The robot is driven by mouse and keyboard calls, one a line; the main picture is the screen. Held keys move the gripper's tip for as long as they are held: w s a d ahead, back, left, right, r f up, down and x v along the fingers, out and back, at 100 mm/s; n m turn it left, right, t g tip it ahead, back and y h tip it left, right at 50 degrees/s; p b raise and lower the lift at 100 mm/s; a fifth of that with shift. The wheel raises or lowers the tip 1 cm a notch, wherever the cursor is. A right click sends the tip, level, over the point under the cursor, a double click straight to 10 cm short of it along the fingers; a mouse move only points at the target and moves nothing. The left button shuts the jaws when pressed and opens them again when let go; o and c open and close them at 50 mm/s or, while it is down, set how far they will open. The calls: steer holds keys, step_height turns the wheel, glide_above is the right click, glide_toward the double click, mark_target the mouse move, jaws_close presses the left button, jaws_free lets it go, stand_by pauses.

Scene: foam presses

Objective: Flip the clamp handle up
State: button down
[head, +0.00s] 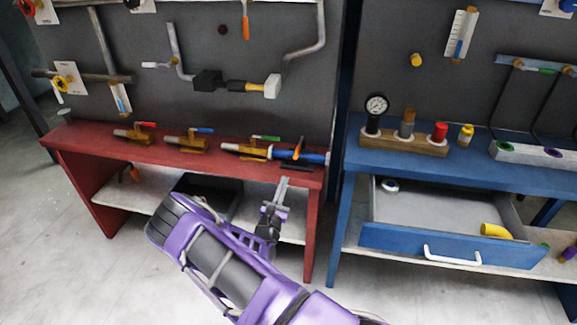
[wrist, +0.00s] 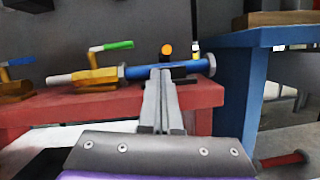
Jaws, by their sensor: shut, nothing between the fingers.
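The clamp sits on the blue pipe (head: 315,158) near the right end of the red bench. Its orange handle (head: 298,147) crosses the pipe, and a black base (head: 298,167) shows beside it. In the wrist view the orange handle's rounded end (wrist: 167,49) shows just above the pipe, beyond my fingertips. My gripper (head: 284,181) is shut and empty, at the bench's front edge, short of the clamp. In the wrist view its fingertips (wrist: 163,71) overlap the pipe and hide part of the clamp. I cannot tell the handle's exact tilt.
Brass valves with red, blue and green (head: 265,138) levers stand left of the clamp on the red bench (head: 90,146). The blue bench (head: 360,158) stands to the right, its drawer (head: 400,243) open. A pegboard rises behind.

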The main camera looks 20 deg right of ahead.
steer(key=shift+s+d+f, duration=0.15)
steer(key=shift+s+f, duration=0.1)
steer(key=shift+f, duration=0.2)
steer(key=shift+s+d+f, duration=0.15)
steer(key=shift+s+f, duration=0.05)
steer(key=shift+f, duration=0.25)
glide_toward(299, 148)
steer(key=w, duration=0.1)
steer(key=w+d, duration=0.1)
steer(key=w+d+f, duration=0.1)
steer(key=w, duration=0.1)
steer(key=shift+d, duration=0.15)
steer(key=shift+w+r+g, duration=0.1)
steer(key=shift+r+g, duration=0.1)
steer(key=shift+g, duration=0.1)
steer(key=shift+r, duration=0.15)
steer(key=shift+y, duration=0.3)
